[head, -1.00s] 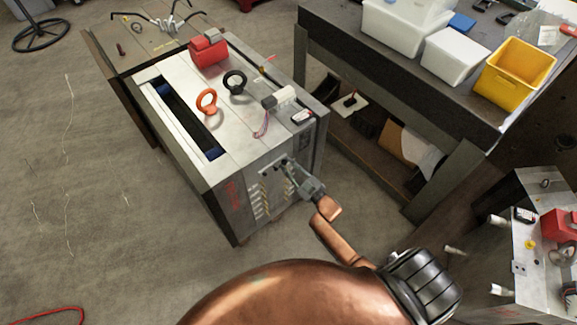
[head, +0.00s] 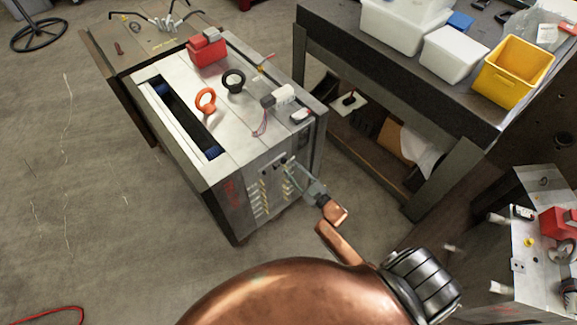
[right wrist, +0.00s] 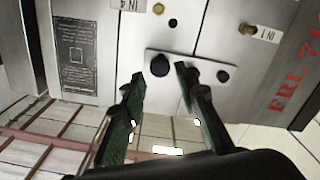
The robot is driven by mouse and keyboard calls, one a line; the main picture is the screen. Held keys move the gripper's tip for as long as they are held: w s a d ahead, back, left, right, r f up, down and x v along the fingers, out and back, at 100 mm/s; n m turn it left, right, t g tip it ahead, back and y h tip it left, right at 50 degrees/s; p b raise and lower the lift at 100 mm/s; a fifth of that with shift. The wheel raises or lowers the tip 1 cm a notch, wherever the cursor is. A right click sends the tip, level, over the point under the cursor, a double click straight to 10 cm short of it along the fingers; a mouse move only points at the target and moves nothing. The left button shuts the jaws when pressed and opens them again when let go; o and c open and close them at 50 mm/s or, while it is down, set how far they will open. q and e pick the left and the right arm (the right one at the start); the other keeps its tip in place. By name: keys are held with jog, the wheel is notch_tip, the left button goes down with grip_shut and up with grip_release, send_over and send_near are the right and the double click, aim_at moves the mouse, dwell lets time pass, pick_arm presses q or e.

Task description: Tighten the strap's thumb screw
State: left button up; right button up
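The strap (right wrist: 207,67) is a small pale metal plate on the side face of the mould base (head: 238,190). A round black knob, seemingly the thumb screw (right wrist: 160,66), stands out near one end of it. A smaller dark screw head (right wrist: 223,76) is near the other end, and another dark round part shows beside my right-hand finger. My right gripper (right wrist: 158,78) is open, its two green-padded fingers apart. The knob appears between the fingertips in the right wrist view; no contact is visible. In the head view the right gripper (head: 298,174) is just off the side face. My left gripper is not in view.
On top of the mould base are an orange eyebolt (head: 205,99), a black eyebolt (head: 234,80) and a red block (head: 208,51). A workbench (head: 465,103) with white bins and a yellow bin (head: 515,72) stands to the right.

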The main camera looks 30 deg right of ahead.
jog(key=s+d, duration=0.1)
jog(key=s, duration=0.7)
jog(key=shift+s+d, duration=0.2)
jog(key=shift+s, duration=0.2)
jog(key=s+f+m+g+h, duration=0.1)
jog(key=s+f+g, duration=0.2)
jog(key=s+f, duration=0.5)
jog(key=s+d+f+m+g+h, duration=0.1)
jog(key=s+f+m+g, duration=0.2)
jog(key=f, duration=0.9)
jog(key=s+f+g+h, duration=0.1)
jog(key=s+f+g, duration=0.1)
jog(key=s+f, duration=0.65)
jog(key=s+a+f+g, duration=0.1)
jog(key=s+f+g, duration=0.2)
jog(key=s, duration=0.7)
jog(key=s+a+f+m+g, duration=0.1)
jog(key=s+f+g, duration=0.2)
jog(key=s+f, duration=0.5)
jog(key=s+a+f+g, duration=0.1)
jog(key=s+f+g, duration=0.2)
jog(key=s, duration=1)
notch_tip(320, 180, down, 3)
jog(key=shift+a+r+m, duration=0.2)
jog(key=shift+a+m, duration=0.1)
